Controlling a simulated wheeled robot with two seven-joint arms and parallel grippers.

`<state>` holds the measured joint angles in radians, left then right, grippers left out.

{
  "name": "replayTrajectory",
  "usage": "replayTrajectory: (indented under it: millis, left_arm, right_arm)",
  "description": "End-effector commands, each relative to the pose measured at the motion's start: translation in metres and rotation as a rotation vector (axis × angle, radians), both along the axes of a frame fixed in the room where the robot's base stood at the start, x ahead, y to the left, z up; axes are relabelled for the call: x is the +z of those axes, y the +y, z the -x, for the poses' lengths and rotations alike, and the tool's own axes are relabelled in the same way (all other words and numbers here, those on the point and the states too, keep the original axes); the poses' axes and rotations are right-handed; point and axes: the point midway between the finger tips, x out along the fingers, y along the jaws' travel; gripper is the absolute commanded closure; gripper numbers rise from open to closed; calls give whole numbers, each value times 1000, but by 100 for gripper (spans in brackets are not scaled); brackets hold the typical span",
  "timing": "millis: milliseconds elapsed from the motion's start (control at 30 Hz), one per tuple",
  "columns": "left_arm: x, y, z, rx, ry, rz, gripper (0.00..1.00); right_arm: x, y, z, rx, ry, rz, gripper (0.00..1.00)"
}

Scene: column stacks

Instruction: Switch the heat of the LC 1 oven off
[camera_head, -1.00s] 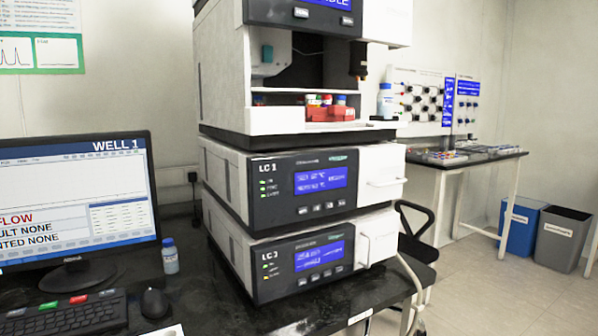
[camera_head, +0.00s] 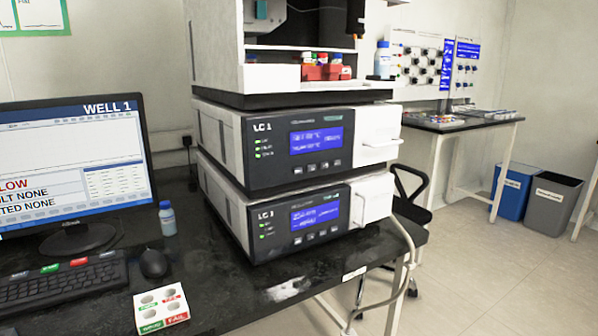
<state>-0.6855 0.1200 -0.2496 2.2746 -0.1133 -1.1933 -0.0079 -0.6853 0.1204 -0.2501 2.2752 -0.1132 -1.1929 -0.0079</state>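The LC 1 oven (camera_head: 265,178) is the upper of two similar dark-fronted units in the stack on the black bench. Its blue display (camera_head: 316,140) is lit and shows lines that look like temperatures in °C, too small to read surely. Green lights (camera_head: 258,148) glow at the left of its front. A row of small buttons (camera_head: 318,167) sits under the display. A white door with a handle (camera_head: 380,140) forms its right side. Neither of my grippers is in view.
Below is another LC unit (camera_head: 270,240), above an open sampler with vials (camera_head: 322,68). At left are a monitor (camera_head: 70,150), keyboard (camera_head: 65,285), mouse (camera_head: 153,263), small bottle (camera_head: 167,218) and pass/fail box (camera_head: 160,308). The bench front right of the box is mostly clear.

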Motion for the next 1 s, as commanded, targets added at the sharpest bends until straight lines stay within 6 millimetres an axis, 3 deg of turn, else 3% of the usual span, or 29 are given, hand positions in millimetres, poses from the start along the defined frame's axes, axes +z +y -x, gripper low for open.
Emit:
replayTrajectory:
  millis: [167,467,1000]
  left_arm:
    - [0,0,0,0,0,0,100]
    - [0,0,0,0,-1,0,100]
    - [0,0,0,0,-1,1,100]
  right_arm:
    - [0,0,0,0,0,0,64]
    - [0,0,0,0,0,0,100]
    - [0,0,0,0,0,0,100]
